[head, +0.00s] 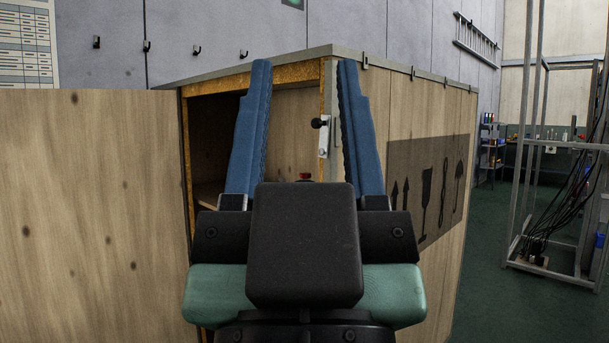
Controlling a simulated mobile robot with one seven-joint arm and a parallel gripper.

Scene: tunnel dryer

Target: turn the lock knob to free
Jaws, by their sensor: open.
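A small black knob (318,123) sits on a pale metal plate (323,138) at the right front edge of a wooden cabinet (420,125). My gripper (303,66) is open, with two long blue fingers spread apart. In the picture the knob lies between the fingers, close to the inner side of the right one. Nothing shows held in the jaws. I cannot tell how far the knob is beyond the fingers, or which way it is turned. The gripper body hides the lower front of the cabinet.
A wooden panel (95,200) fills the left, beside the cabinet's dark open front. A small red part (305,177) shows just above my gripper body. A metal frame with cables (535,160) stands at right. The green floor (500,310) is clear beside the cabinet.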

